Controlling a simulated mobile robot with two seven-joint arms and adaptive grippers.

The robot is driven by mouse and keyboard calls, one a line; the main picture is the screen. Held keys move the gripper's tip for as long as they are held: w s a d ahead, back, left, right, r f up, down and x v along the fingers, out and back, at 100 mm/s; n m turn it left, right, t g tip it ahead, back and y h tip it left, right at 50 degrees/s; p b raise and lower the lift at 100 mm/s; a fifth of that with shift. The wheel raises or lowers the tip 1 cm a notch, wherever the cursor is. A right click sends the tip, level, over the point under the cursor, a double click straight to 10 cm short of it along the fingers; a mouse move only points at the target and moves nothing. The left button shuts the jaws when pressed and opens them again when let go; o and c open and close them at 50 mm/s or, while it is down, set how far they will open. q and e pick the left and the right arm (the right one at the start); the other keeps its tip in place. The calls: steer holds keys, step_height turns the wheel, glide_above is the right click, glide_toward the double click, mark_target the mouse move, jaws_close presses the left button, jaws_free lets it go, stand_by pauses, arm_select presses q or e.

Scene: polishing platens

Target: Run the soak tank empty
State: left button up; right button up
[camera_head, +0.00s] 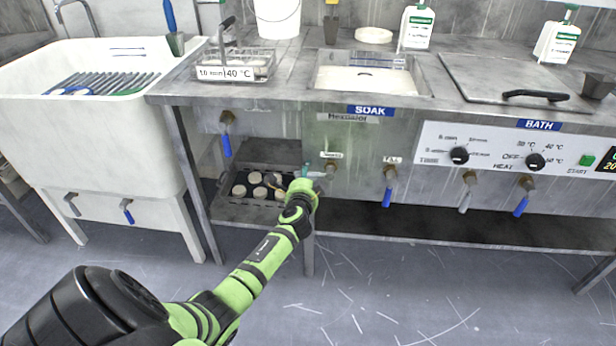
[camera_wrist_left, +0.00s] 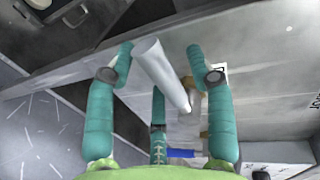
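The soak tank (camera_head: 345,80) is a rectangular basin sunk in the steel bench above the blue SOAK sign (camera_head: 370,111); its inside looks pale and filled. Below it, a brass valve (camera_head: 331,168) with a pale lever sits on the bench front under a small, unreadable label. My left gripper (camera_head: 306,184) is at this lever, to its left. In the left wrist view, the teal fingers of my left gripper (camera_wrist_left: 163,62) are spread either side of the pale lever (camera_wrist_left: 160,72), with no clear grip on it. My right gripper is not in view.
Blue-handled valves (camera_head: 388,190) stand right of it, beside a pale-handled one (camera_head: 466,195). A tray of round pieces (camera_head: 258,187) is on the shelf below. A white sink (camera_head: 90,110) is at left. The lidded BATH (camera_head: 510,78) is at right.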

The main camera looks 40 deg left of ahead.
arm_select(q)
steer(key=v, duration=1.2)
stand_by(0.5)
